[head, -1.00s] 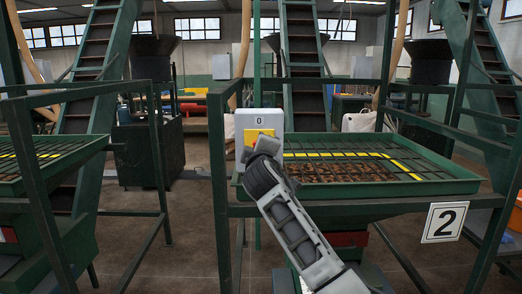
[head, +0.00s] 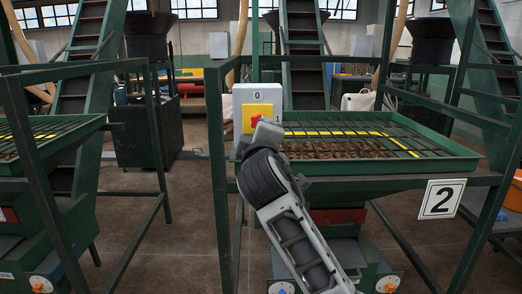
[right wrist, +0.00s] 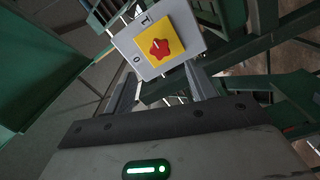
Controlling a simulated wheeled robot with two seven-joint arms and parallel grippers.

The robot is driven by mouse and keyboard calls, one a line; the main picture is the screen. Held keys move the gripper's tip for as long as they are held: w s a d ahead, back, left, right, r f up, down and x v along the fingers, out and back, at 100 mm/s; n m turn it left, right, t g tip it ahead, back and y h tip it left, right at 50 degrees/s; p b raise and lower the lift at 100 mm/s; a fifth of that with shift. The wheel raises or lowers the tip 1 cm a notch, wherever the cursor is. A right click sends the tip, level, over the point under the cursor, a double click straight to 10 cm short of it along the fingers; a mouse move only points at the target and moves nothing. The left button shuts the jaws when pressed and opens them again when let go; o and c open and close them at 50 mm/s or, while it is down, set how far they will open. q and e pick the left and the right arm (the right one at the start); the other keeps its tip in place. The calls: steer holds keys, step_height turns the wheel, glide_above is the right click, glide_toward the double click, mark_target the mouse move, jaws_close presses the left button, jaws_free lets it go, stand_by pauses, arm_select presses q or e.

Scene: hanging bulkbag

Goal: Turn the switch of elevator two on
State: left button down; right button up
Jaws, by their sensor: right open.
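The switch of elevator two is a grey box (head: 241,96) with a yellow plate (head: 264,108) and a red knob (head: 255,121), on the green frame. The box is marked 0 at the top and 1 at the right; my right wrist partly covers it in the head view. In the right wrist view the red knob (right wrist: 161,50) shows whole on its yellow plate, with a small pale mark whose setting I cannot tell. My right gripper (right wrist: 159,68) is open and empty, its two fingers pointing at the box, apart from the knob. My left gripper is out of view.
A green tray (head: 455,160) with a grid and brown pieces stands right of the box, above a sign with number 2 (head: 440,199). Green frame posts (head: 220,190) stand close by the box. Another green tray (head: 40,135) is at the left.

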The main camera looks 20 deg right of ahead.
steer(key=v, duration=0.5)
steer(key=shift+s, duration=0.3)
steer(key=s+a+f+m+g+y, duration=0.1)
steer(key=s+f+g+y, duration=0.2)
steer(key=f, duration=1)
steer(key=s+a+f+m+g+y, duration=0.1)
steer(key=s+f+y, duration=0.3)
steer(key=f, duration=0.9)
steer(key=s+f+m+g, duration=0.1)
steer(key=s+f+m, duration=0.2)
steer(key=s+f, duration=0.3)
steer(key=s+f+m+g+y, duration=0.1)
steer(key=s+f+m, duration=0.2)
steer(key=s+f, duration=0.4)
steer(key=s, duration=0.6)
steer(key=shift+a+f+m+g, duration=0.3)
steer(key=shift+f+g, duration=0.05)
steer(key=shift+g, duration=0.05)
